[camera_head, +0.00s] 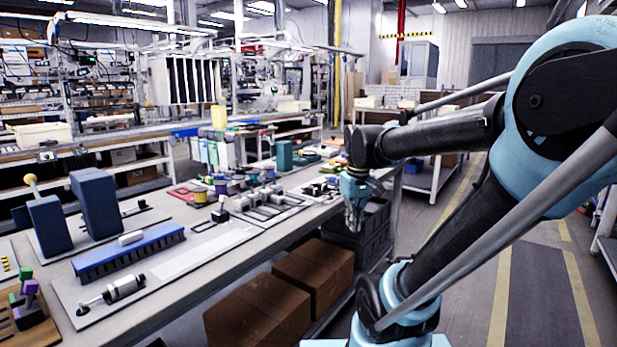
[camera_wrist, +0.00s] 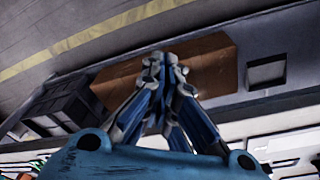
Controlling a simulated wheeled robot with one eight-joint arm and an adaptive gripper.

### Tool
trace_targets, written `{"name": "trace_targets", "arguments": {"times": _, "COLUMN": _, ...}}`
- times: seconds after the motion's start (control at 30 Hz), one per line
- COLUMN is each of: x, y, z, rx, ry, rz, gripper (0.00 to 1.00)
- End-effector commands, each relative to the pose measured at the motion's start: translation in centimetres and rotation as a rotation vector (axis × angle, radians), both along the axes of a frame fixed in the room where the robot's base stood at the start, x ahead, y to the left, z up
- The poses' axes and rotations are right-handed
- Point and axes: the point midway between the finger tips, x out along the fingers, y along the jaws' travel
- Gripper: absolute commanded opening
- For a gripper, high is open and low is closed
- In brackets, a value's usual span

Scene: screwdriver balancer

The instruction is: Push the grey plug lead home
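I cannot pick out the grey plug lead for certain. A black and grey cylindrical fitting with a thin rod (camera_head: 125,287) lies on a pale plate (camera_head: 75,296) at the near left of the bench in the head view. It may be the plug part, but its lead is too small to tell. My gripper (camera_head: 354,226) hangs fingers down beside the bench's right edge, far to the right of that fitting. In the wrist view its fingertips (camera_wrist: 160,62) come together with nothing visible between them.
The long workbench (camera_head: 165,318) carries a blue ribbed block (camera_head: 130,251), dark blue upright blocks (camera_head: 97,203) and several small fixtures. Brown boxes (camera_head: 262,310) sit below it; one shows beneath my fingers in the wrist view (camera_wrist: 212,66). Dark crates (camera_head: 358,240) stand close by my gripper.

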Motion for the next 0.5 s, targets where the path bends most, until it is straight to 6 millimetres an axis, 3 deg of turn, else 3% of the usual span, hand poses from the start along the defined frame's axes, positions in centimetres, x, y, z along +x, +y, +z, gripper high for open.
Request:
{"name": "trace_targets", "arguments": {"times": 0.2, "x": -5.5, "y": -2.5, "z": -4.6, "rx": 0.014, "ry": -0.031, "rz": -0.149, "gripper": 0.0}}
{"name": "trace_targets", "arguments": {"times": 0.5, "x": -9.8, "y": -4.0, "z": -9.7, "rx": 0.029, "ry": -0.062, "rz": -0.289, "gripper": 0.0}}
